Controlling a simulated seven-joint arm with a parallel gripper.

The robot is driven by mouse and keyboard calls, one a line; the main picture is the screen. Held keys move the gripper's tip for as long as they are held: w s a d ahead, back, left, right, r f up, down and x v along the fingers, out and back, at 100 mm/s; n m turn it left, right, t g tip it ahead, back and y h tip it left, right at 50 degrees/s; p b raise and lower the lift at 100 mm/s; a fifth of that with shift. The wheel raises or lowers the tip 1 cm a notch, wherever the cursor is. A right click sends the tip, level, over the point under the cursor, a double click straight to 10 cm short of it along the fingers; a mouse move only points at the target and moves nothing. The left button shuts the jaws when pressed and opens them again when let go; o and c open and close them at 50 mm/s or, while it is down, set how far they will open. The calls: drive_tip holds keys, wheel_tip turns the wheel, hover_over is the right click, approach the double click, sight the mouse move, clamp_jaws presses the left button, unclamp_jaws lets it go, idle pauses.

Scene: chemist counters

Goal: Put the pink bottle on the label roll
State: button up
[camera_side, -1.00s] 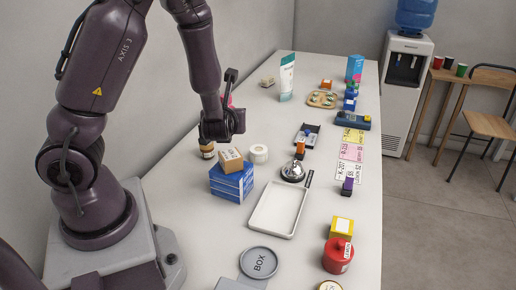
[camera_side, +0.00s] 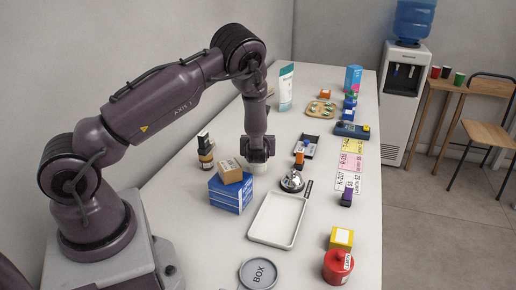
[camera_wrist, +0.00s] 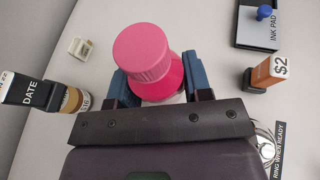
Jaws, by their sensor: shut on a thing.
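The pink bottle (camera_wrist: 150,62) with its ribbed cap is upright between the blue fingers of my gripper (camera_wrist: 161,84) in the wrist view. My gripper (camera_side: 257,158) is shut on it. In the side view the gripper hides the bottle and stands directly over the white label roll (camera_side: 259,169), whose lower part shows beneath it. Whether the bottle's base touches the roll cannot be told. In the wrist view the roll is mostly hidden by the bottle.
A small cardboard box (camera_side: 231,170) on blue boxes (camera_side: 231,193) stands close left of my gripper. The date stamp (camera_side: 205,142) is behind them. A service bell (camera_side: 292,181) and an orange price stamp (camera_side: 299,160) stand to the right. A white tray (camera_side: 251,234) lies in front.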

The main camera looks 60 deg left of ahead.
drive_tip(key=shift+f, duration=1.05)
drive_tip(key=shift+f, duration=0.1)
drive_tip(key=o, duration=0.9)
drive_tip(key=shift+o, duration=0.2)
